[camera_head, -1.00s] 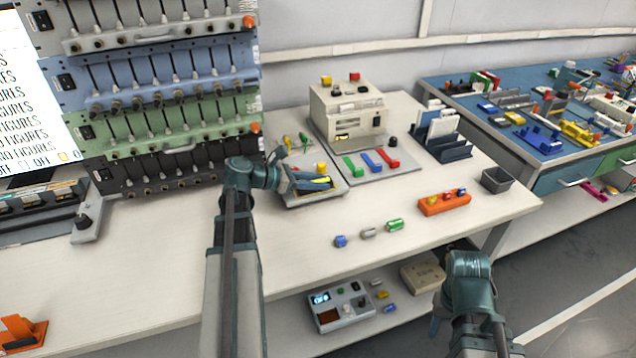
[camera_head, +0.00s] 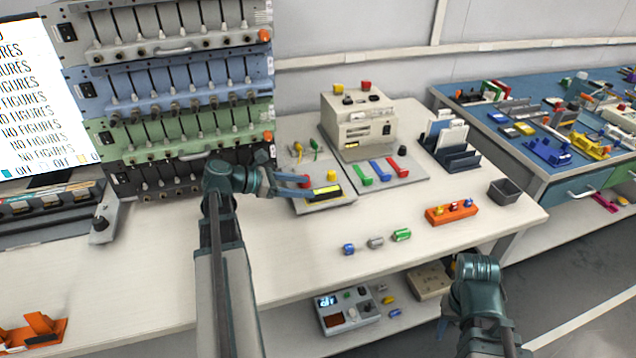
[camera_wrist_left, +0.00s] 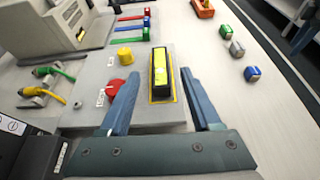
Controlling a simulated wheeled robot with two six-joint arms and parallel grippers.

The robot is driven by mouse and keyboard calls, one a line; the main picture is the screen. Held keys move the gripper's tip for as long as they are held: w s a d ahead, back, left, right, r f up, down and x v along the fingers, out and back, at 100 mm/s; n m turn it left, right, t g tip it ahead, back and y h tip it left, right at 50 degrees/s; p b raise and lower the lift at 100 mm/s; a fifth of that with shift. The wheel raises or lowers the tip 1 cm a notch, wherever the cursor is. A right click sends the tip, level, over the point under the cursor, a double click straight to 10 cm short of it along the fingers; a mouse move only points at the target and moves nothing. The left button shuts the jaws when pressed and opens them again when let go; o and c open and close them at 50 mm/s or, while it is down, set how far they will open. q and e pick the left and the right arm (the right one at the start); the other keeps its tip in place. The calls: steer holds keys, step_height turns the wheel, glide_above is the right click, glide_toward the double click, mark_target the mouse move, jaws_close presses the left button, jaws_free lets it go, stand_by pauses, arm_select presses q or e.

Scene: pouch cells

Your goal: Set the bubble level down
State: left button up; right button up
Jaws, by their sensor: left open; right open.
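The bubble level (camera_head: 326,192), a black bar with a yellow vial, lies on the grey fixture plate (camera_head: 322,206). In the left wrist view the level (camera_wrist_left: 161,72) lies within a yellow outline on the plate, beside a red knob and a yellow knob. My left gripper (camera_head: 307,186) is open at the level. In the left wrist view its fingers (camera_wrist_left: 159,84) stand either side of the level's near end, with a gap on each side. My right gripper (camera_head: 442,326) is low, off the table's front edge, mostly hidden behind its own wrist, and holds nothing visible.
A beige machine (camera_head: 358,122) stands behind, with green, blue and red bars (camera_head: 380,170) before it. A rack of channels (camera_head: 180,90) rises behind my left arm.

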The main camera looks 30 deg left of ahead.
arm_select(q)
steer(key=shift+p+v, duration=0.45)
steer(key=shift+v, duration=1.5)
